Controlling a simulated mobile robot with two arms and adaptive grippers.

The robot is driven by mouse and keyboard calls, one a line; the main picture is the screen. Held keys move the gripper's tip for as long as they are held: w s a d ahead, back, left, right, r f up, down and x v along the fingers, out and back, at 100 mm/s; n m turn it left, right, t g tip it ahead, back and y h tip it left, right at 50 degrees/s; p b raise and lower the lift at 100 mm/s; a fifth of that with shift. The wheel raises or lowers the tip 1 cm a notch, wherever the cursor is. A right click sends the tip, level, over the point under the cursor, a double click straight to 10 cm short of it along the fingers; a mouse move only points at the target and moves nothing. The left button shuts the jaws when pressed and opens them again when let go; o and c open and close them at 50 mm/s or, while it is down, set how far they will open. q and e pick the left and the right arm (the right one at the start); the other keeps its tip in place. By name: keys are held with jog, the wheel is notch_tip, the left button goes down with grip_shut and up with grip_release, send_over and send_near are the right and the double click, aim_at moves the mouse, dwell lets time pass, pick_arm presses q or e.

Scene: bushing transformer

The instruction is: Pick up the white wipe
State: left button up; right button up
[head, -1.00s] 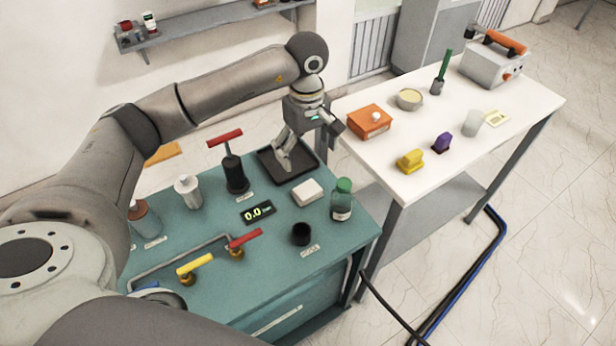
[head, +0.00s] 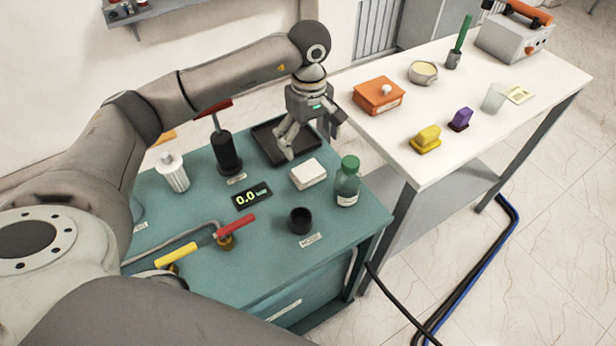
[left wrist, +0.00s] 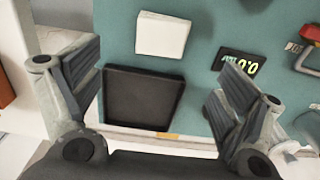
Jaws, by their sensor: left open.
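A white block-like pad, which looks like a folded wipe (head: 308,174), lies flat on the teal table (head: 275,255). It also shows whole in the left wrist view (left wrist: 162,35), at top centre. My left gripper (head: 311,138) is open and empty above the black tray (head: 268,146), behind the pad and apart from it. In the left wrist view its spread fingers (left wrist: 158,88) stand either side of the tray (left wrist: 143,98). A small white tuft (head: 386,90) sits on the orange box; I cannot tell whether it is a wipe. My right gripper is not in view.
A green-capped bottle (head: 347,182) stands close right of the pad. A black cup (head: 300,220) and a display (head: 251,196) are in front. A black pump with a red handle (head: 227,152) stands left. The orange box (head: 378,97) is on the white table (head: 440,110).

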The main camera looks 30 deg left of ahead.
aim_at(308, 171)
pick_arm(q)
notch_tip(308, 171, down, 4)
jog(key=shift+r+p, duration=0.1)
jog(key=shift+p, duration=0.45)
jog(key=shift+f, duration=0.45)
jog(key=shift+s+f+p, duration=0.1)
jog(key=shift+f+p, duration=0.4)
jog(key=shift+f, duration=0.1)
notch_tip(308, 171, down, 4)
jog(key=shift+r+p, duration=0.25)
jog(key=shift+p, duration=0.5)
jog(key=shift+f, duration=0.4)
jog(key=shift+c, duration=0.3)
jog(key=c, duration=0.9)
